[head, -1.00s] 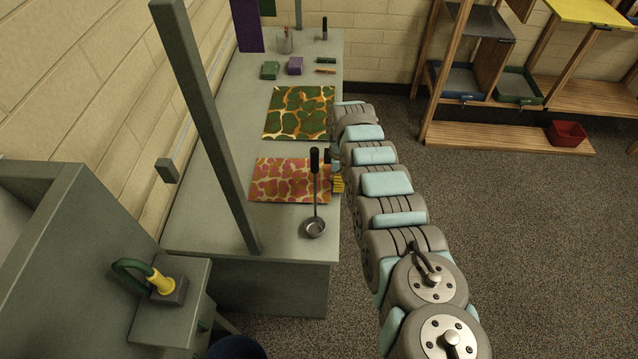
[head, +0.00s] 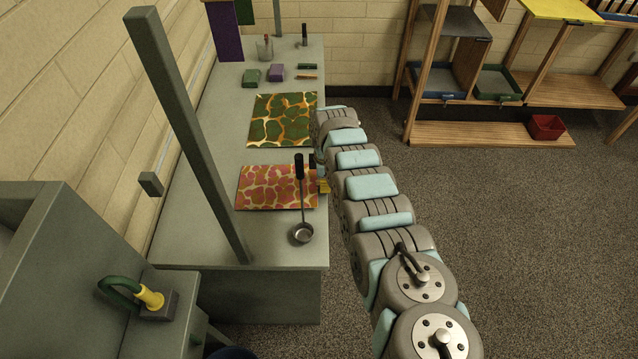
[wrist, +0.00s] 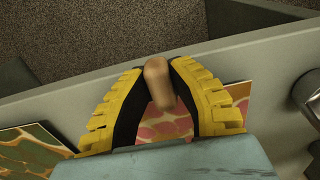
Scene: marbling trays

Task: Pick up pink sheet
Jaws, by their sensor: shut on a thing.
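The pink sheet (head: 265,187) with a pink and cream marbled pattern lies on the grey-green bench, near its front end. My gripper (head: 323,186) is low at the sheet's right edge, its yellow fingers partly hidden by my arm. In the wrist view my gripper (wrist: 160,90) has its yellow, black-padded fingers closed around a tan rounded grip (wrist: 158,82) at the edge of the pink sheet (wrist: 164,128). The sheet shows behind and between the fingers. I cannot see any clear gap between the sheet and the bench.
A green marbled sheet (head: 283,119) lies farther back. A grey post (head: 190,135) rises at the left. Green and purple blocks (head: 276,74) sit toward the back.

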